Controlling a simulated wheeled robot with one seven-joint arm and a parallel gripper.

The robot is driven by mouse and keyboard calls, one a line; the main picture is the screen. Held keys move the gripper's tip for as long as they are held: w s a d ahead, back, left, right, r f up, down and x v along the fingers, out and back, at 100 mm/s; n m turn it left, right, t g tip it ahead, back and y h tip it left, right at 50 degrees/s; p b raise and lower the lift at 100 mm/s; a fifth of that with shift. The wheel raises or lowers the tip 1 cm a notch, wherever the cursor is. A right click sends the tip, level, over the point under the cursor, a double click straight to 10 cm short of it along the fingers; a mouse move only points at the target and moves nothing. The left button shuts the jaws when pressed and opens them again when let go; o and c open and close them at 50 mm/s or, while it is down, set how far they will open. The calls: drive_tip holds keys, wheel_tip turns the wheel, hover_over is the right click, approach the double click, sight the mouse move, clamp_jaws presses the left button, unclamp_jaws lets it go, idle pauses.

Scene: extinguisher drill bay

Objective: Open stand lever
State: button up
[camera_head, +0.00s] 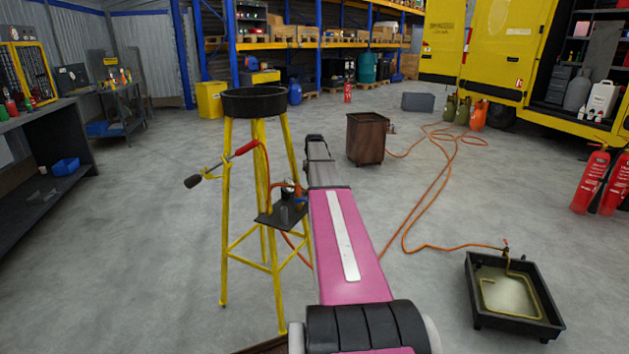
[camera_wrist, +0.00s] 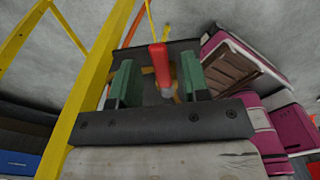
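The yellow stand (camera_head: 228,200) is at left of centre in the head view, with a round black pan (camera_head: 255,103) on top. In the wrist view a yellow stand leg (camera_wrist: 88,85) runs up the left. A red lever (camera_wrist: 159,62) stands between the two green fingers of my gripper (camera_wrist: 156,84). The fingers are apart, with gaps on both sides of the lever. My gripper is not clearly visible in the head view.
An orange hose (camera_head: 432,205) runs across the floor to a black tray (camera_head: 515,325) at lower right. A brown bin (camera_head: 365,138) stands beyond my arm. A dark workbench (camera_head: 40,150) is at left, red extinguishers (camera_head: 590,180) at right. The middle floor is mostly clear.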

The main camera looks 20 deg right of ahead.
wheel_tip(320, 180, up, 11)
idle(0.7)
drive_tip(key=shift+f, duration=0.1)
